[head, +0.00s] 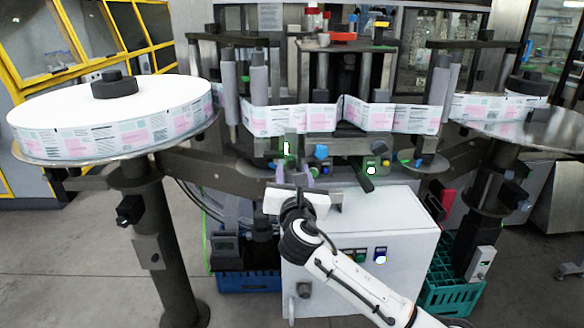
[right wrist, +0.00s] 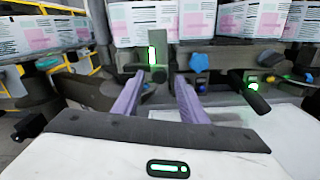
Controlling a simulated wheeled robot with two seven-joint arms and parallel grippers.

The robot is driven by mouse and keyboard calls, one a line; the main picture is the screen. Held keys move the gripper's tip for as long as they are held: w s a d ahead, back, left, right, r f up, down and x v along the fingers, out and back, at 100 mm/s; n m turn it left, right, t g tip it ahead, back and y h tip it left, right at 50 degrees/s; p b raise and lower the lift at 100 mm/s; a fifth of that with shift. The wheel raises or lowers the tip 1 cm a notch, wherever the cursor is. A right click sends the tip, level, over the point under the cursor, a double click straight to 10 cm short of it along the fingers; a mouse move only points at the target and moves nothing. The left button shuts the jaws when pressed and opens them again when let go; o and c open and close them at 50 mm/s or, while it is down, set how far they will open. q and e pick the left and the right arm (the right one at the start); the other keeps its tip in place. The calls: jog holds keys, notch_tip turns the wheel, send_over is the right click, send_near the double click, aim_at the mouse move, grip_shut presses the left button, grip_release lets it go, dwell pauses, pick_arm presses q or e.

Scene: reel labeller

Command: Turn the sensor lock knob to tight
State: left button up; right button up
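A sensor block with a lit green strip (head: 286,148) sits at the front of the labeller, below the label web; it also shows in the right wrist view (right wrist: 152,56). A blue lobed knob (head: 321,151) is just right of it, also in the right wrist view (right wrist: 199,62). I cannot tell for certain which knob is the sensor lock, nor read its setting. My right gripper (head: 294,173) points at the sensor area from the front. Its two purple fingers (right wrist: 160,84) are apart with nothing between them, short of the sensor. My left gripper is out of view.
A large label reel (head: 60,118) lies on a disc at the left. A second disc (head: 530,122) is at the right. A black lever (head: 366,183) sticks out right of the gripper. A white control cabinet (head: 400,225) stands below, with crates (head: 455,285) on the floor.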

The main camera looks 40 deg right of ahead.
jog(key=shift+x, duration=0.9)
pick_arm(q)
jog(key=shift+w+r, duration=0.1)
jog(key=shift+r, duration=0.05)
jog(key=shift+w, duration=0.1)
pick_arm(e)
jog(key=shift+c, duration=0.5)
grip_shut()
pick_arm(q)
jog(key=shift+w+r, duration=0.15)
